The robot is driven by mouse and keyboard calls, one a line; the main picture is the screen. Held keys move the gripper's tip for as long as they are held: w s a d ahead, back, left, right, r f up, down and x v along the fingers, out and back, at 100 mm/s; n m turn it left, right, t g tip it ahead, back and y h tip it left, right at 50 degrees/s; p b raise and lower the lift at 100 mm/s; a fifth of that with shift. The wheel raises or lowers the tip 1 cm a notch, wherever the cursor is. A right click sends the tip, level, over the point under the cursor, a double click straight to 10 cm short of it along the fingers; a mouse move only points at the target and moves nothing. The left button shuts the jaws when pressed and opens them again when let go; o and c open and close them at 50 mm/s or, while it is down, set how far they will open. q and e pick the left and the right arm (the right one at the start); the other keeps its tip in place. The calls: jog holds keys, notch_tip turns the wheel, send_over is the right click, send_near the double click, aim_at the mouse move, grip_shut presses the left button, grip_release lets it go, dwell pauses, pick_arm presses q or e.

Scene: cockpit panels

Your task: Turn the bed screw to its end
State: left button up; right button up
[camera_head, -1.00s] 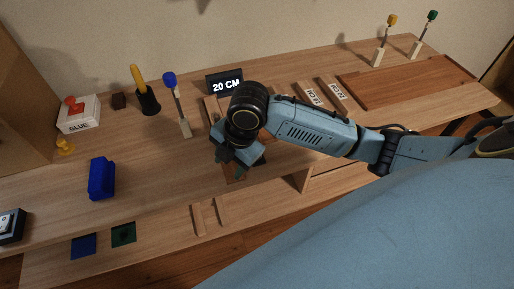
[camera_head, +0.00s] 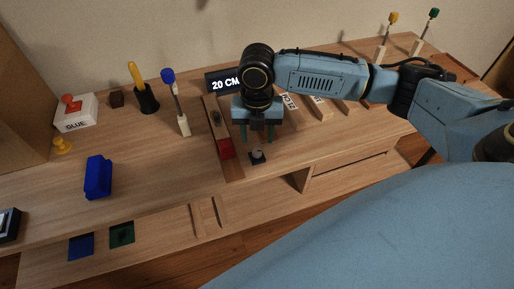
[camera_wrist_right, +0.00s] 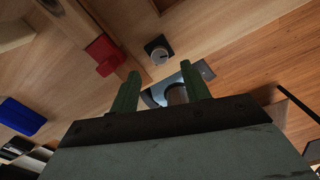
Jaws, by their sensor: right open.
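A small round pale knob on a black square base (camera_head: 257,156) sits near the table's front edge, right of a wooden rail with a red block. It also shows in the right wrist view (camera_wrist_right: 158,50), just beyond my fingertips. I cannot tell for sure whether it is the bed screw. My right gripper (camera_head: 257,139) is open and empty, fingers pointing down, just behind the knob. In the right wrist view a grey plate with a short cylinder (camera_wrist_right: 176,95) shows between the fingers (camera_wrist_right: 160,70); the head view hides it. My left gripper is out of view.
The rail (camera_head: 211,122) with the red block (camera_head: 226,148) lies close left of my right gripper. A "20 CM" display (camera_head: 222,84) stands behind. A blue-topped post (camera_head: 178,105) and a blue block (camera_head: 98,177) are farther left. Labelled wooden blocks (camera_head: 318,106) lie right.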

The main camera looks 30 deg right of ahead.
aim_at(257, 151)
notch_tip(257, 151, down, 4)
jog(key=shift+f+b, duration=0.2)
jog(key=shift+b, duration=0.15)
jog(key=shift+f, duration=0.55)
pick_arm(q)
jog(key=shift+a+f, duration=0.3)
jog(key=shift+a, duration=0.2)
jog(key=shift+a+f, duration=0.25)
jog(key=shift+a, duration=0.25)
